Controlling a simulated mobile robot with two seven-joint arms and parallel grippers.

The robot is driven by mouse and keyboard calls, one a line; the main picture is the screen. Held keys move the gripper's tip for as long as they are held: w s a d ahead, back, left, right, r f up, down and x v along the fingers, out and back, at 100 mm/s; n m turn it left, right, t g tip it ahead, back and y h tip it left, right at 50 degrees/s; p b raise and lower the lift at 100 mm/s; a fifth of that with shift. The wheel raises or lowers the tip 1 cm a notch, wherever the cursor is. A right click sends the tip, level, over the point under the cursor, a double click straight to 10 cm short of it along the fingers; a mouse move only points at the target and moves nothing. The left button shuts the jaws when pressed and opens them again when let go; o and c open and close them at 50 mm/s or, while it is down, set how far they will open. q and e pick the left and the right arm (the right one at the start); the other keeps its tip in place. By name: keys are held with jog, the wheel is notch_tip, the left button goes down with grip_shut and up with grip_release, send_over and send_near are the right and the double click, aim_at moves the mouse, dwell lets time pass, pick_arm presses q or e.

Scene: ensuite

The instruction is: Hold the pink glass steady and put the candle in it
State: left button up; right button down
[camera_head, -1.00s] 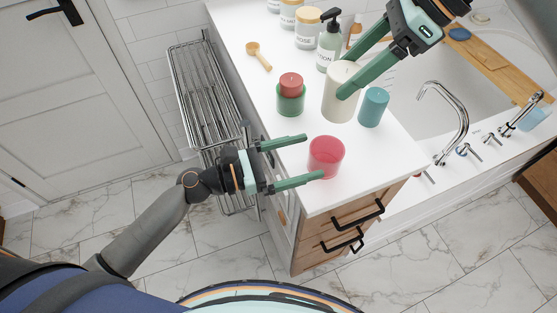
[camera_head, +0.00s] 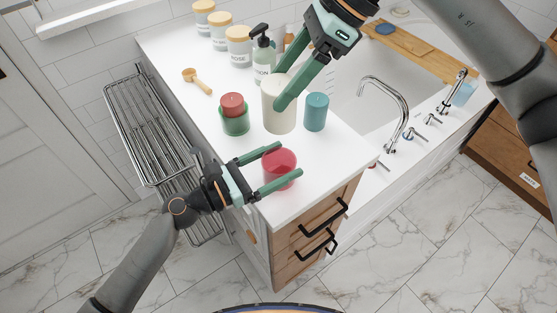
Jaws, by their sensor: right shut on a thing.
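The pink glass (camera_head: 280,181) stands near the front corner of the white counter. My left gripper (camera_head: 288,160) is open, with one finger on each side of the glass; I cannot tell whether they touch it. My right gripper (camera_head: 279,90) is shut on the cream pillar candle (camera_head: 280,118), which is upright behind the glass. One finger crosses the candle's front and the other is partly hidden behind it. I cannot tell whether its base touches the counter.
A red candle (camera_head: 232,101) sits in a green glass (camera_head: 236,126) left of the cream candle. A blue candle (camera_head: 316,114) stands close on its right. A soap bottle (camera_head: 264,66), jars (camera_head: 239,50) and a wooden scoop (camera_head: 196,81) are behind. The sink tap (camera_head: 388,105) is right.

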pick_arm(q)
jog(key=c, duration=0.7)
pick_arm(e)
jog(key=shift+f, duration=5.7)
grip_release()
send_near(284, 133)
jog(key=w, duration=0.1)
jog(key=w+d+f, duration=0.1)
jog(key=w, duration=0.1)
jog(key=shift+f, duration=0.2)
pick_arm(q)
jog(key=o, duration=1.2)
